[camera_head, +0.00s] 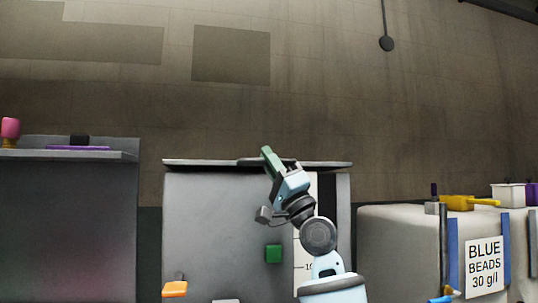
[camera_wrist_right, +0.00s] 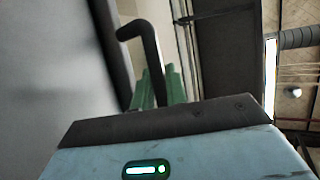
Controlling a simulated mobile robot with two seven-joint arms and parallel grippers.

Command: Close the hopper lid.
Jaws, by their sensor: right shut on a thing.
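The grey hopper (camera_head: 215,215) stands in the middle of the head view, with a thin dark lid (camera_head: 200,163) seen almost edge-on along its top. The lid looks nearly level; I cannot tell whether a gap remains under it. My right gripper (camera_head: 267,156), with green fingers, reaches up to the lid's front edge. In the right wrist view its fingers (camera_wrist_right: 158,90) are shut on a bent black handle (camera_wrist_right: 152,45). A dark panel, perhaps the lid, shows beside the handle. My left gripper is not in view.
A green block (camera_head: 273,253) and an orange part (camera_head: 175,289) are on the hopper's front. A grey cabinet (camera_head: 70,220) stands left. A pale block-shaped unit (camera_head: 395,235) with a "BLUE BEADS 30 g/l" sign (camera_head: 485,267) stands right.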

